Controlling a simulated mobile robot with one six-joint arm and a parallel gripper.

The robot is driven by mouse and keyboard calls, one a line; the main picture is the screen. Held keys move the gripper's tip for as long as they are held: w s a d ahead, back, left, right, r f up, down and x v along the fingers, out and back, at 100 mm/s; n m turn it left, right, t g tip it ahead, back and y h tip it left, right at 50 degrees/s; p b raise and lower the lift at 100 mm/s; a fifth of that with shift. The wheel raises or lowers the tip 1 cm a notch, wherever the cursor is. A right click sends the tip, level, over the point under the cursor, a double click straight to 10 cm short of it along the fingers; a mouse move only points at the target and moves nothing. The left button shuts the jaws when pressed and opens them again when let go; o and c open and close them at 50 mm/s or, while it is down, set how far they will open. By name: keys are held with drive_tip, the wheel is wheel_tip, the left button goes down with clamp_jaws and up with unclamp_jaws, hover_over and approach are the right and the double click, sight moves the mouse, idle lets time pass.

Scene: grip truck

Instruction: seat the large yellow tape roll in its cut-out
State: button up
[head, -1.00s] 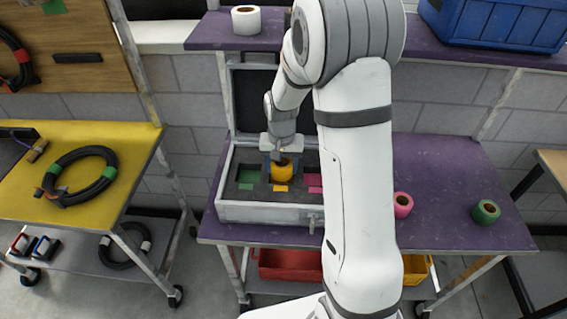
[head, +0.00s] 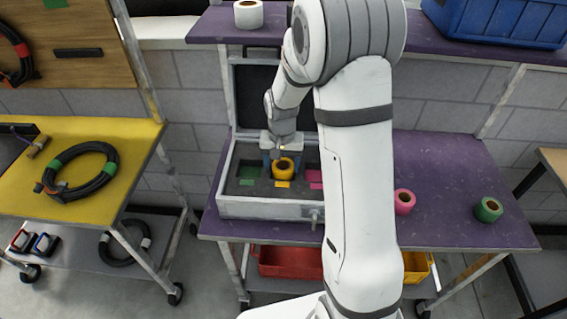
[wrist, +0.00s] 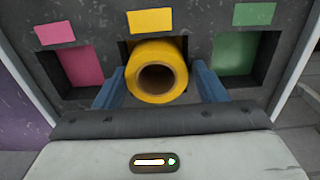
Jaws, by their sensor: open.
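The large yellow tape roll (head: 283,168) stands in the middle cut-out of the grey foam case (head: 270,208), beside the yellow label (head: 283,184). In the wrist view the roll (wrist: 157,90) shows its brown core hole, with dark edges of the cut-out beside it. Its top stands above the foam; how deep its base sits is hidden. My gripper (head: 281,150) is over the case at the roll. In the wrist view its blue fingers (wrist: 160,85) are open, one on each side of the roll, with no clear grip on it.
Pink-labelled (wrist: 79,66) and green-labelled (wrist: 236,54) cut-outs flank the middle one and look empty. A pink roll (head: 404,201) and a green roll (head: 488,209) stand on the purple bench (head: 450,170) to the right. The open lid (head: 258,95) rises behind the case. A white roll (head: 248,14) is on the shelf.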

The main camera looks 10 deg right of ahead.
drive_tip(key=shift+s+d+f, duration=0.2)
drive_tip(key=shift+s+f, duration=0.1)
drive_tip(key=shift+f, duration=0.05)
wheel_tip(320, 180, up, 8)
drive_tip(key=b, duration=0.1)
drive_tip(key=s+r+n+t, duration=0.1)
drive_tip(key=s+r, duration=0.4)
drive_tip(key=s, duration=0.5)
drive_tip(key=s+r+n+t, duration=0.2)
drive_tip(key=s+r, duration=0.3)
drive_tip(key=s, duration=0.6)
drive_tip(key=shift+d+n, duration=0.3)
drive_tip(key=shift+c, duration=0.5)
